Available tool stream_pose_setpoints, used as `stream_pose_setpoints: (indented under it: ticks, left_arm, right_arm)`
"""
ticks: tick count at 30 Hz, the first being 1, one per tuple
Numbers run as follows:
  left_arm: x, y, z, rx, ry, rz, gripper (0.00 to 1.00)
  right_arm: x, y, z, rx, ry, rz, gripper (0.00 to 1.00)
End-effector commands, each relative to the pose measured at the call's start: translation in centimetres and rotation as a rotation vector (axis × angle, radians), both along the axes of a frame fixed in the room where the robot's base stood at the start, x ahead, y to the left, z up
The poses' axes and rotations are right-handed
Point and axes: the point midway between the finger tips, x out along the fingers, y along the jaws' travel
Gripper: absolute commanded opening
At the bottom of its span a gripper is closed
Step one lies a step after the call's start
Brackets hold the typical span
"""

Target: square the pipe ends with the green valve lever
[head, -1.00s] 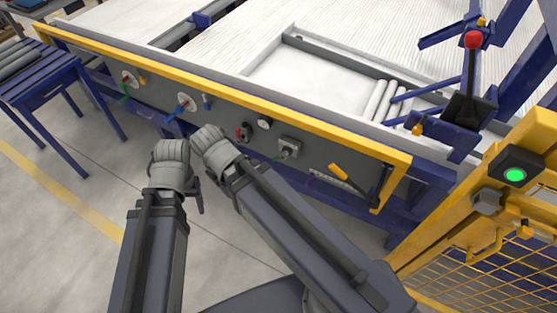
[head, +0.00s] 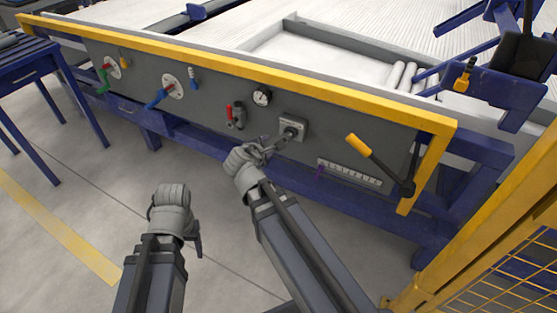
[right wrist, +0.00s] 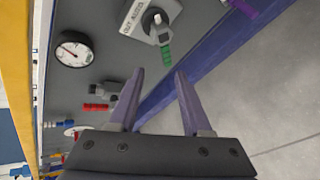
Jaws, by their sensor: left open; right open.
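The green valve lever (head: 103,80) hangs on a round white plate at the far left of the grey panel, in the head view. White pipes (head: 402,78) show at the back right; their ends are partly hidden. My right gripper (head: 268,147) is open and empty in front of a grey switch (head: 290,128).
The panel also has a blue lever (head: 158,97), a red lever (head: 229,113), a gauge (head: 262,97) and a yellow-handled lever (head: 358,145). A yellow rail (head: 210,65) tops it. A yellow mesh guard (head: 510,260) stands at right.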

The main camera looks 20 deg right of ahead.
Motion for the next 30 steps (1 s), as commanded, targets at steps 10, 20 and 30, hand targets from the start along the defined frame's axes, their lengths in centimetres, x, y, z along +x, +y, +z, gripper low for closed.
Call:
stream_pose_setpoints:
  ticks: [10,20,30]
  left_arm:
    - [0.0,0.0,-9.9,0.001,-0.001,-0.001,0.64]
    - [0.0,0.0,-10.7,0.001,-0.001,-0.001,0.64]
    - [0.0,0.0,-11.6,0.001,-0.001,0.001,0.64]
  right_arm:
    - [2.9,-3.0,-5.8,-0.348,0.02,0.182,0.49]
    - [3.4,-3.4,-5.8,-0.426,0.032,0.218,0.49]
    - [5.3,-4.6,-6.7,-0.423,0.032,0.216,0.49]
